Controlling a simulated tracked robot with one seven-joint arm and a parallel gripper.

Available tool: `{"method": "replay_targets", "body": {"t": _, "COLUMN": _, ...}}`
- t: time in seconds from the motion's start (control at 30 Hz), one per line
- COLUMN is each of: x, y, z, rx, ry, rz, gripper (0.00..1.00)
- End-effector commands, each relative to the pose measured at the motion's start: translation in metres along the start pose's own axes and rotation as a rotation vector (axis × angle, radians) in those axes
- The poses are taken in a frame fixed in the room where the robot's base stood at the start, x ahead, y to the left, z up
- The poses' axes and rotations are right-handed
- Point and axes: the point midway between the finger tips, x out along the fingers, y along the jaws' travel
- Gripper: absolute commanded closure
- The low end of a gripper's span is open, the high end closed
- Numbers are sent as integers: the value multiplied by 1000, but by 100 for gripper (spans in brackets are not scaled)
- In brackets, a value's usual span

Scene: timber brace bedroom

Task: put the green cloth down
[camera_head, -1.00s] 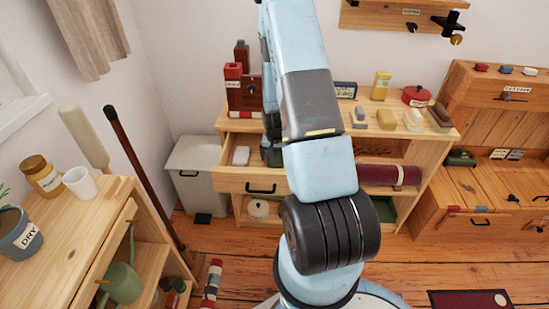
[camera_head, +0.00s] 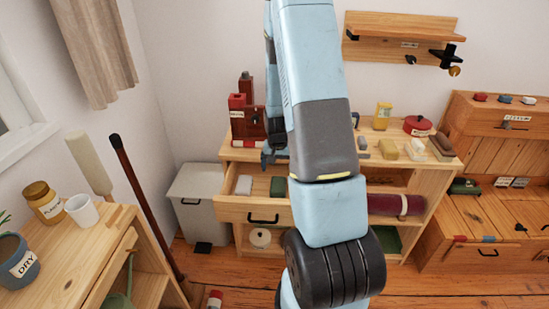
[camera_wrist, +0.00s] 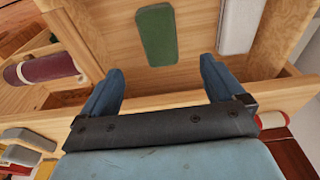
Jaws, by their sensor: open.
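The green cloth (camera_wrist: 157,35) is a small folded green pad lying flat on the floor of the open wooden drawer (camera_head: 262,216). In the head view the cloth (camera_head: 278,187) shows to the right of a white block (camera_head: 243,185). My gripper (camera_wrist: 160,76) is open and empty, with its two blue fingers apart. In the wrist view the cloth lies beyond the fingertips, between their lines, and apart from them. In the head view my arm hides most of the gripper above the drawer.
The white block (camera_wrist: 240,22) lies beside the cloth. The cabinet top holds a dark red object (camera_head: 246,120), a yellow box (camera_head: 382,116) and a red pot (camera_head: 418,125). A dark red roll (camera_head: 395,204) lies on the shelf below. A grey bin (camera_head: 195,205) stands left of the drawer.

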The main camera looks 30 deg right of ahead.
Motion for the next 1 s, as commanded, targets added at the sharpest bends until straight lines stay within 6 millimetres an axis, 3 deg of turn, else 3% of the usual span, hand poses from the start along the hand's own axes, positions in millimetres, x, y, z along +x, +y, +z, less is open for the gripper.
{"method": "replay_targets", "body": {"t": 0.17, "x": -41, "y": -13, "z": 0, "rx": -36, "ry": 28, "rz": -18, "gripper": 4}}
{"method": "replay_targets", "body": {"t": 0.47, "x": -141, "y": -36, "z": 17, "rx": -135, "ry": 86, "rz": -59, "gripper": 4}}
{"method": "replay_targets", "body": {"t": 0.7, "x": -215, "y": -48, "z": 46, "rx": -219, "ry": 133, "rz": -90, "gripper": 4}}
{"method": "replay_targets", "body": {"t": 1.0, "x": -294, "y": -50, "z": 95, "rx": -322, "ry": 192, "rz": -125, "gripper": 4}}
